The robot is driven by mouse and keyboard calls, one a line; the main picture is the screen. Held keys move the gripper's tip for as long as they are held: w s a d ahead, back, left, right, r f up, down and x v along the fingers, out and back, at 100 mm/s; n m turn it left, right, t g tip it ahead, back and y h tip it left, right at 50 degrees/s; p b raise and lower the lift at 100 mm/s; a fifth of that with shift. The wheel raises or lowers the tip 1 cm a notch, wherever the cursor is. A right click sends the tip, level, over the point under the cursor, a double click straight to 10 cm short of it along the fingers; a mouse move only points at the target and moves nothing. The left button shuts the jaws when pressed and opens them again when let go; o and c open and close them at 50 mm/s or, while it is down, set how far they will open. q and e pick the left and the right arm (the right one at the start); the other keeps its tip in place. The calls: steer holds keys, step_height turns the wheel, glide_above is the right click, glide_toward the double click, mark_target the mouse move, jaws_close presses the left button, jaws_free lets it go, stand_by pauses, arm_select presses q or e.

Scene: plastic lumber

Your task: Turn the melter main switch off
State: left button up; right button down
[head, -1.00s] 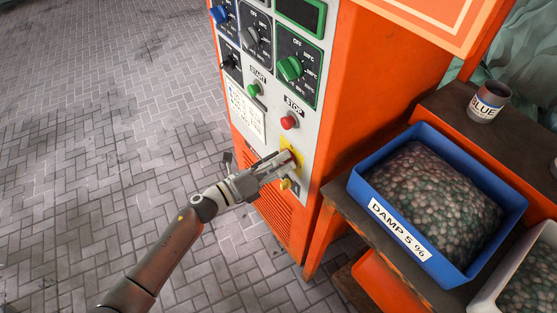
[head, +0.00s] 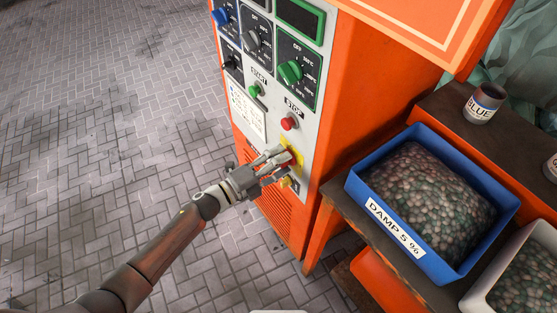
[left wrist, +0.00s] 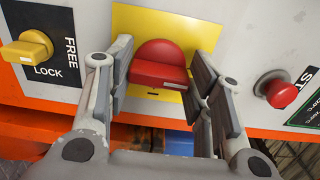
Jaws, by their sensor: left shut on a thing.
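The melter main switch is a red rotary knob (left wrist: 158,65) on a yellow plate (left wrist: 205,32), on the grey panel of the orange machine. In the head view the yellow plate (head: 298,148) shows low on the panel, with the knob partly hidden by my fingers. My left gripper (head: 280,158) is at the knob. In the left wrist view its fingers (left wrist: 160,80) stand on both sides of the red knob, shut on it. The knob's grip bar lies across the picture there. My right gripper is not in view.
A red STOP button (head: 289,123) sits just above the switch. A yellow FREE/LOCK knob (left wrist: 27,48) is close to the switch on its other side. A blue bin (head: 415,262) of pellets stands on a bench at the right. The paved floor (head: 110,120) at left is clear.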

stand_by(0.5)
arm_select(q)
steer(key=o, duration=1)
steer(key=shift+a, duration=0.1)
steer(key=v, duration=1.2)
